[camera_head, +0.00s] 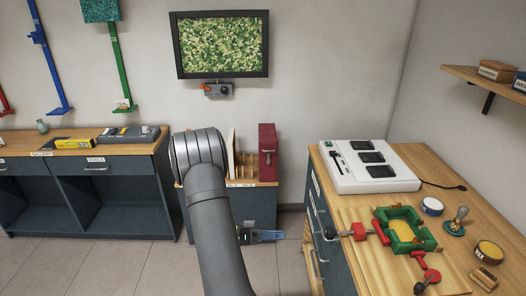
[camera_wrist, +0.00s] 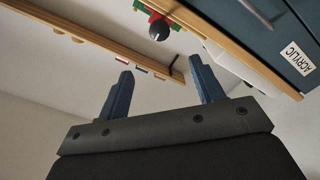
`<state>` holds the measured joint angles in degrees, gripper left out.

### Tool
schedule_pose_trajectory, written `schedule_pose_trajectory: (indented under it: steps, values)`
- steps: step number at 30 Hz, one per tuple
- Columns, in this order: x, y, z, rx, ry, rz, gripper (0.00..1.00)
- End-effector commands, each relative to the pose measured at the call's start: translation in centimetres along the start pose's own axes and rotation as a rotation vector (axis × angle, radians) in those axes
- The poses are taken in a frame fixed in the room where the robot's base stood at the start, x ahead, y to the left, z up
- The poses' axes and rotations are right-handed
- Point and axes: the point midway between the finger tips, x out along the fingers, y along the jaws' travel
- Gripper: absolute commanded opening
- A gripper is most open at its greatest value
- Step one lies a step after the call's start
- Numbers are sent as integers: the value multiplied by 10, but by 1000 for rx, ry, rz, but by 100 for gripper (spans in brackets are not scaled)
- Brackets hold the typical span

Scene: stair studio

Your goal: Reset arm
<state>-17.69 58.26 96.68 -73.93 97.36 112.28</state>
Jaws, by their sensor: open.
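My arm shows in the head view, with its grey links rising in front of the low cabinet. My gripper (camera_wrist: 160,75) is open in the wrist view, its two blue fingers spread wide with nothing between them. In the head view my gripper (camera_head: 272,236) shows only in part, low beside my forearm and in front of the floor and cabinet. It touches nothing that I can see.
A wooden workbench (camera_head: 350,200) at right carries a white device (camera_head: 365,167), a green frame clamp (camera_head: 408,243) and small tins. A drawer unit (camera_head: 85,190) stands at left. A red box (camera_head: 267,150) stands behind my arm. Floor (camera_head: 130,262) at left is clear.

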Motion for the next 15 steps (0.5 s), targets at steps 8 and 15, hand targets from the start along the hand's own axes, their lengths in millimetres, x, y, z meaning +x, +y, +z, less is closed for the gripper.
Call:
schedule_pose_trajectory:
  steps: [8, 15]
  values:
    - [31, 1, 0, -1, -3, 4, 61]
    - [77, 1, 0, 0, -3, 4, 61]
